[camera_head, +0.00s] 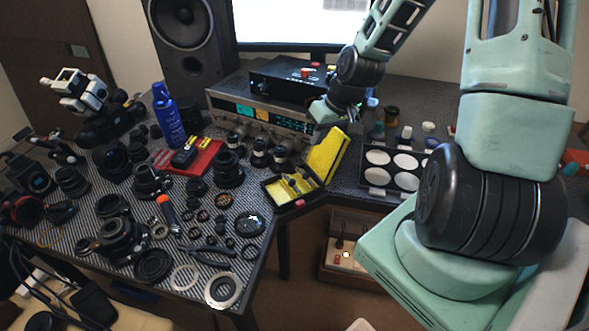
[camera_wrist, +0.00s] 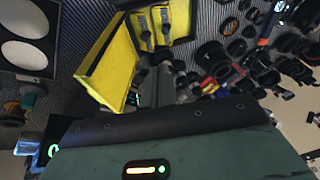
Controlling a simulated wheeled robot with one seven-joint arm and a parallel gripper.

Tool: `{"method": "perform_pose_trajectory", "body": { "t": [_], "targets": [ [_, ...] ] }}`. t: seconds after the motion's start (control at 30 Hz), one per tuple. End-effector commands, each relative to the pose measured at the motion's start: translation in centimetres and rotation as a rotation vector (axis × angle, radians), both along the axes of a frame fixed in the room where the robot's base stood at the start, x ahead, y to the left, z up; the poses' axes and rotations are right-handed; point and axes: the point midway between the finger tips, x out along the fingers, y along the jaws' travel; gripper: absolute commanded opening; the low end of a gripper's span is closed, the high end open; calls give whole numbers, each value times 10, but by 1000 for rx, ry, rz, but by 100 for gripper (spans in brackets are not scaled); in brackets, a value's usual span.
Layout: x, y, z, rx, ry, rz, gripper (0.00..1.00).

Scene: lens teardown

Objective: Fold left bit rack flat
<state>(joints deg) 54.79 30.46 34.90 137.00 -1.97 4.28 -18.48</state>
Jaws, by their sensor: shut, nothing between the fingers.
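The bit case (camera_head: 270,194) stands open at the table's front right corner, its yellow lid (camera_head: 326,155) raised at the back right. Two small grey bit racks stand in its yellow inside, one on the left (camera_head: 283,184) and one on the right (camera_head: 304,182); both look raised. In the wrist view the lid (camera_wrist: 108,68) is at left and the racks show at the top (camera_wrist: 144,24) (camera_wrist: 166,20). My gripper (camera_wrist: 160,82) is shut and empty, above and behind the case, apart from the racks. Its fingertips are hard to make out in the head view.
A palette with white discs (camera_head: 392,165) lies right of the case. Lens parts crowd the table to the left, with a red tray (camera_head: 205,160) and a blue spray can (camera_head: 167,115). A receiver (camera_head: 262,115) stands behind. Open floor lies in front of the case.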

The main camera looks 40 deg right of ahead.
Motion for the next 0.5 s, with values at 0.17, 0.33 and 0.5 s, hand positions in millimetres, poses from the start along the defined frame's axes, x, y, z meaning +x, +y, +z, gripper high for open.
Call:
{"method": "perform_pose_trajectory", "body": {
  "t": [0.17,0.33,0.5],
  "targets": [
    [0,0,0,0,0,1,0],
    [2,2,-7,2,1,2,0],
    [9,8,-31,2,4,5,0]
  ]
}}
